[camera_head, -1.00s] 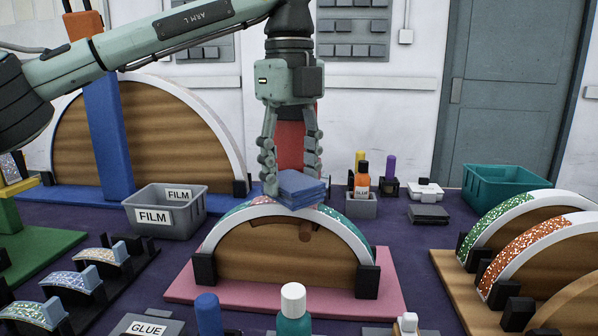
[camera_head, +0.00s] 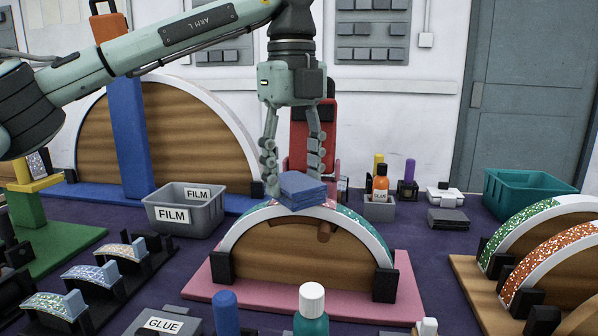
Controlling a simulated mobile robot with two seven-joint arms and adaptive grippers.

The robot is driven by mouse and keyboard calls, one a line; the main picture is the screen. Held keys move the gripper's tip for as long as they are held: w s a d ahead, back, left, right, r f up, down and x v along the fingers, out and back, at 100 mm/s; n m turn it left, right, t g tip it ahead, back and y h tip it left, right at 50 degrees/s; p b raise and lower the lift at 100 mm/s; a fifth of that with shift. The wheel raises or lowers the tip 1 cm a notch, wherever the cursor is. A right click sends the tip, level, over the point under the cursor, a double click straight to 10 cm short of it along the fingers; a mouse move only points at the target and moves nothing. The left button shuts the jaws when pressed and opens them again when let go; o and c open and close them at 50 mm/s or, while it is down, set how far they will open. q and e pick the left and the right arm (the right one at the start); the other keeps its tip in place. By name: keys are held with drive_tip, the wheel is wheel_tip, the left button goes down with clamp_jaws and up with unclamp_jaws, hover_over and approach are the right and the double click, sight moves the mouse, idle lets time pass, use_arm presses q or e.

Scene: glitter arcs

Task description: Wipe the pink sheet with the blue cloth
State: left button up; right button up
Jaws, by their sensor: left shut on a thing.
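The blue cloth (camera_head: 300,185) is a folded block held between the fingertips of my left gripper (camera_head: 296,180), which points straight down. It lies at the crown of the middle arch, seemingly touching its rim; any small gap is hidden. A small pink patch of the pink sheet (camera_head: 331,204) shows just right of the cloth on the curved rim; the cloth covers the rest of the crown. Teal glitter (camera_head: 362,228) covers the rim farther right. The arch (camera_head: 296,255) stands upright on a pink base board (camera_head: 410,300). My right gripper is not in view.
Grey film bin (camera_head: 188,218) stands left of the arch. A glue bottle (camera_head: 380,184) and a teal crate (camera_head: 520,190) are behind right. Other glitter arches (camera_head: 540,262) stand at right. A white-capped bottle (camera_head: 311,310) and blue cylinder (camera_head: 226,312) stand in front.

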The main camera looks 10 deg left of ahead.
use_arm(q)
drive_tip(key=shift+a+f, duration=0.15)
drive_tip(key=shift+a, duration=0.45)
drive_tip(key=shift+a, duration=0.15)
drive_tip(key=shift+a, duration=0.4)
drive_tip(key=shift+r+p, duration=2.8)
drive_tip(key=shift+r, duration=0.85)
drive_tip(key=shift+f, duration=0.1)
